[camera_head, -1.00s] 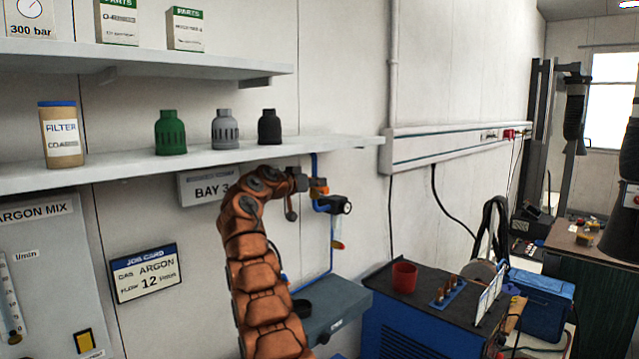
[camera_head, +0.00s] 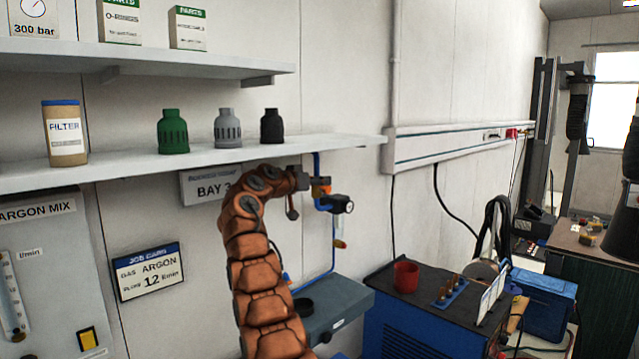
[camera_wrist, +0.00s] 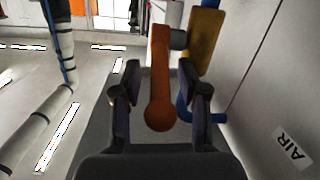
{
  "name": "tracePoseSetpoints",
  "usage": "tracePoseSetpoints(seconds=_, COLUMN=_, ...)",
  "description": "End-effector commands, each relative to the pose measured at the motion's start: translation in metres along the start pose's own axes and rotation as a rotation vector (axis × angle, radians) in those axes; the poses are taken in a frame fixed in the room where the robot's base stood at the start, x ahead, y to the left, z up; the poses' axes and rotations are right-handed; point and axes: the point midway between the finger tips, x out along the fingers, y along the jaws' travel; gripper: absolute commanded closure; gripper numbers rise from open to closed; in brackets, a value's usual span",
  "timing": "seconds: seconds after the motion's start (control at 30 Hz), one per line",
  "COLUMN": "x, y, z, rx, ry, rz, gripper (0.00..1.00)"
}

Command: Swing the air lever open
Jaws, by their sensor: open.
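The air lever (camera_wrist: 159,85) is an orange bar with a round end, and in the wrist view it lies between the two fingers of my gripper (camera_wrist: 160,98). The fingers are open, with a visible gap on each side of the lever. A yellow part (camera_wrist: 203,42) and a blue pipe (camera_wrist: 186,118) are just right of the lever. In the head view my gripper (camera_head: 318,183) is at the blue air pipe (camera_head: 317,163) on the wall; the lever is small and partly hidden there.
A white shelf (camera_head: 345,141) with several bottle-like parts runs above and left of my arm. A blue cabinet (camera_head: 400,335) with a red cup (camera_head: 405,277) stands lower right. An AIR label (camera_wrist: 291,147) is on the wall beside the gripper.

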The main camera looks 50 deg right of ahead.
Motion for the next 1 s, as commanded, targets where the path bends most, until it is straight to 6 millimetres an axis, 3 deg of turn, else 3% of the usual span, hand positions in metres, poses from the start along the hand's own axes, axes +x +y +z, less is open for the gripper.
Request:
tracePoseSetpoints(seconds=0.57, x=-0.024, y=0.001, z=0.002, rx=0.004, ry=-0.003, rz=-0.002, gripper=0.58)
tracePoseSetpoints(seconds=1.0, x=-0.066, y=-0.001, z=0.002, rx=-0.001, ry=-0.004, rz=-0.002, gripper=0.58)
